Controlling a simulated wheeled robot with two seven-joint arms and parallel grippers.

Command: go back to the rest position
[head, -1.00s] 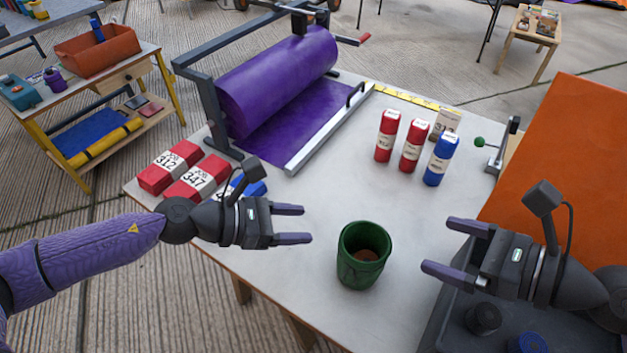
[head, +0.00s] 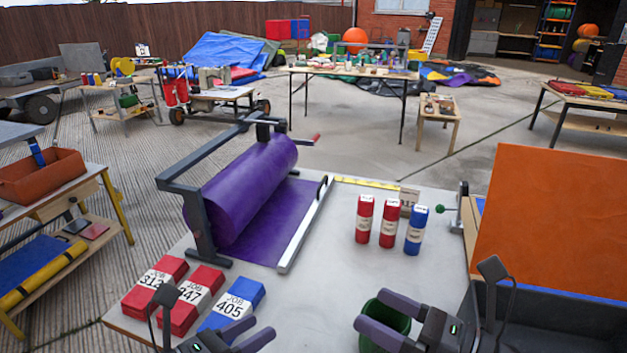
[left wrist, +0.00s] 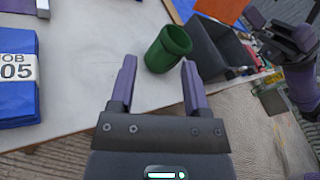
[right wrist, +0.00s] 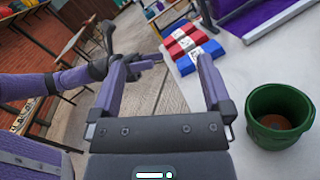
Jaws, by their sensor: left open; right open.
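My left gripper (head: 240,338) is at the bottom of the head view, near the labelled boxes. In the left wrist view its fingers (left wrist: 157,85) are apart with nothing between them. My right gripper (head: 380,312) is at the lower right of the head view, in front of the green cup (head: 394,318), which it partly hides. In the right wrist view its fingers (right wrist: 160,80) are apart and empty, and the cup (right wrist: 262,130) stands upright to their right with brown contents. The cup also shows beyond the fingers in the left wrist view (left wrist: 165,52).
Red and blue boxes (head: 232,303) lie at the table's left. Two red bottles and a blue bottle (head: 416,230) stand towards the right. A purple roll (head: 250,185) on a frame is at the back left. An orange panel (head: 550,220) rises at right.

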